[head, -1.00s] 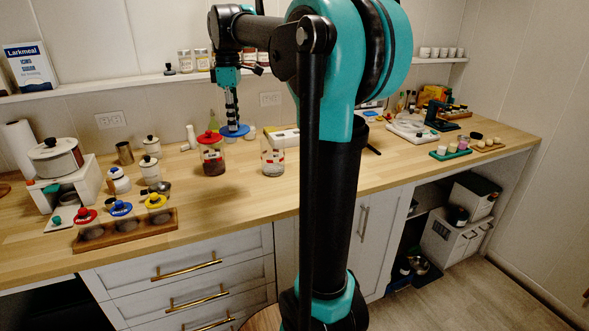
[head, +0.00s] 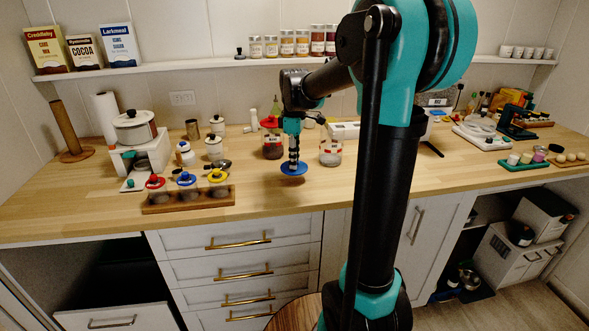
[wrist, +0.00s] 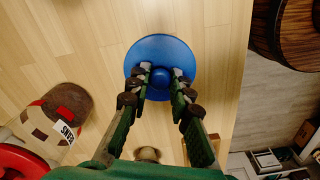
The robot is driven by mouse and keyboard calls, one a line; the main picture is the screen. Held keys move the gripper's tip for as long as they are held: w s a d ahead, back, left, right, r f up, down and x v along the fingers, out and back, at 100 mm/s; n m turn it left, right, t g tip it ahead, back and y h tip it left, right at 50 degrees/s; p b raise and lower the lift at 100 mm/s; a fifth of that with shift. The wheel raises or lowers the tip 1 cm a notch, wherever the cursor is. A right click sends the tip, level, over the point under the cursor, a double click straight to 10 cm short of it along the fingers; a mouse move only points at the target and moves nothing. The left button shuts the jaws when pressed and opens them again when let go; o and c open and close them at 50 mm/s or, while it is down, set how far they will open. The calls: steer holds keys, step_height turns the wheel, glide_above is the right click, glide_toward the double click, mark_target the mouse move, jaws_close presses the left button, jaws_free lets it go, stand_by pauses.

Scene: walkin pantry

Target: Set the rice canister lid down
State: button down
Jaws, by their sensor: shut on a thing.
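The blue rice canister lid (head: 294,170) is a round disc with a knob; it also shows in the wrist view (wrist: 160,50). My gripper (wrist: 161,80) is shut on the lid's knob, with a finger on each side, and in the head view my gripper (head: 293,160) points straight down. The lid is level, over the counter (head: 255,195) near its front edge. I cannot tell whether it touches the wood. The glass rice canister (head: 330,153), with white contents, stands open behind and right of the lid.
A red-lidded canister (head: 272,145) stands behind the lid and shows in the wrist view (wrist: 60,105). Bare counter surrounds the lid. A round wooden top (head: 297,312) is below.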

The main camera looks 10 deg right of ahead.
steer(key=shift+f, duration=1.85)
steer(key=shift+f, duration=0.1)
steer(key=c, duration=1.4)
jaws_free()
steer(key=shift+o, duration=0.2)
step_height(320, 180, up, 12)
steer(key=shift+r, duration=0.15)
